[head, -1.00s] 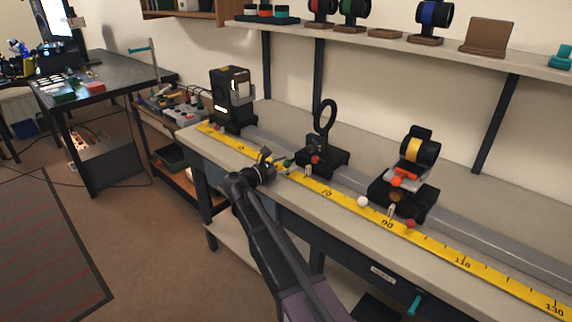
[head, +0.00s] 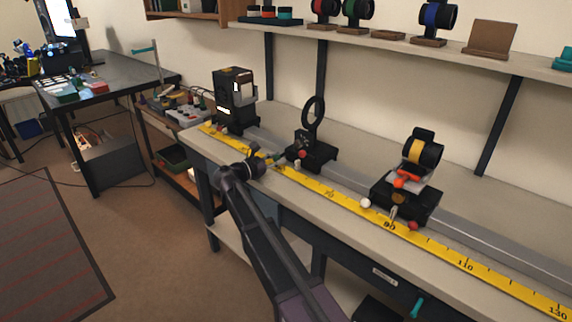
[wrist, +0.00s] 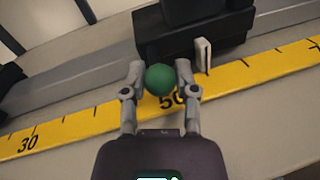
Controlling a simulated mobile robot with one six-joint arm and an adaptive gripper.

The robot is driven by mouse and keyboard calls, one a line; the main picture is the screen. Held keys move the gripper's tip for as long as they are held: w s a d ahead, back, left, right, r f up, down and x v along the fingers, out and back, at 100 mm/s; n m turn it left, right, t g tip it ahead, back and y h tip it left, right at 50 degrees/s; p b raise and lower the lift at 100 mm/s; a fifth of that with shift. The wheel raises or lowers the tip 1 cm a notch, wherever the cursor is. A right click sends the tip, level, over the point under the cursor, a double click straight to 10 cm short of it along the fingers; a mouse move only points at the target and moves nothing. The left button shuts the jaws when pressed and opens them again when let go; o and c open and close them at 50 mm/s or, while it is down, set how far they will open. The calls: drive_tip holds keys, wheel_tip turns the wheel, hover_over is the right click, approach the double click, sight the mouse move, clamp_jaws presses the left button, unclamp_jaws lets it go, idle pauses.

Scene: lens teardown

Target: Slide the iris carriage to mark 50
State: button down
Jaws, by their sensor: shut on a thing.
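The iris carriage (head: 318,157) is a black block on the rail with an upright black ring (head: 313,112) on top. In the wrist view the carriage (wrist: 190,38) is at the top, with its green ball knob (wrist: 160,79) facing me. My gripper (wrist: 160,76) is shut on this knob, one finger on each side. In the head view my gripper (head: 268,154) is at the front left of the carriage. The yellow scale (wrist: 100,118) runs below. The white pointer (wrist: 203,55) stands to the right of the printed 50, which is partly covered by a finger.
A black lamp-like unit (head: 235,102) stands on the rail (head: 350,177) to the left, with a gap before the carriage. Another carriage (head: 405,200) with a yellow-banded part stands to the right, near 90. A shelf (head: 400,45) hangs above the bench.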

drive_tip(key=w+a, duration=0.1)
drive_tip(key=a, duration=0.1)
drive_tip(key=w+a, duration=0.2)
drive_tip(key=shift+w, duration=0.1)
drive_tip(key=shift+d, duration=0.1)
drive_tip(key=shift+c, duration=1.9)
unclamp_jaws()
drive_tip(key=v, duration=1.2)
